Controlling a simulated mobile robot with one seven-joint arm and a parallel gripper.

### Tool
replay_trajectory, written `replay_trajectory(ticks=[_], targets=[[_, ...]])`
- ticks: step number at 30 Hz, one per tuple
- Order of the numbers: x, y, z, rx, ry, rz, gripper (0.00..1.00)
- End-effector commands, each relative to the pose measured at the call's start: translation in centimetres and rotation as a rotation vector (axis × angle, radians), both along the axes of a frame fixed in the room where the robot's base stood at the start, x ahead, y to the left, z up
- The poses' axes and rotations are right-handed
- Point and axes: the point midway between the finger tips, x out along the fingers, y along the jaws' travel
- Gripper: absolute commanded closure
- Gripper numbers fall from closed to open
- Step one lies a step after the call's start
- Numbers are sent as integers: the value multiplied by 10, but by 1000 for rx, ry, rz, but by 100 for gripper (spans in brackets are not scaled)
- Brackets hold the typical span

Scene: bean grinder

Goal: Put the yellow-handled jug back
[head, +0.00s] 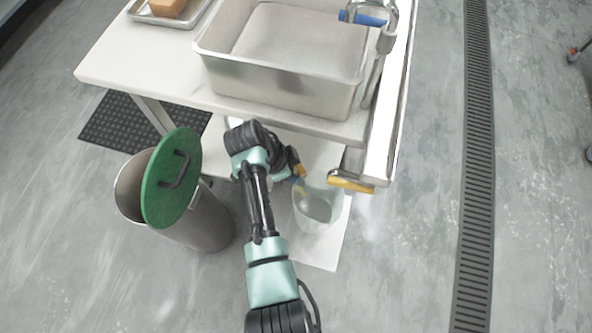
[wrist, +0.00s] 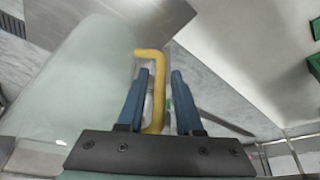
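The jug is a clear, pale tub-like vessel. In the head view the jug (head: 318,207) stands over the white lower shelf, just right of my arm. My gripper (head: 297,170) is at its upper left side. In the wrist view the jug's pale wall (wrist: 70,85) fills the left side. Its bent yellow handle (wrist: 157,95) runs between the two blue fingers of my gripper (wrist: 161,78). The fingers are apart, with a gap showing between the handle and the right finger. Whether the left finger touches the handle is unclear.
A white table with a steel basin (head: 285,85) overhangs the white lower shelf (head: 318,252). A yellow lever on a metal bracket (head: 350,183) hangs at the table's right corner, close to the jug. A grey bin with a green lid (head: 170,178) stands left of my arm.

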Motion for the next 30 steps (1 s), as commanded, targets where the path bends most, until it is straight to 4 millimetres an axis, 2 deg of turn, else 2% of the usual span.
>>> replay_trajectory(ticks=[8,13,24,30], targets=[[0,0,0,0,1,0,53],[-1,3,11,0,-1,0,53],[-8,32,81,1,-3,2,53],[-11,42,106,0,-1,0,53]])
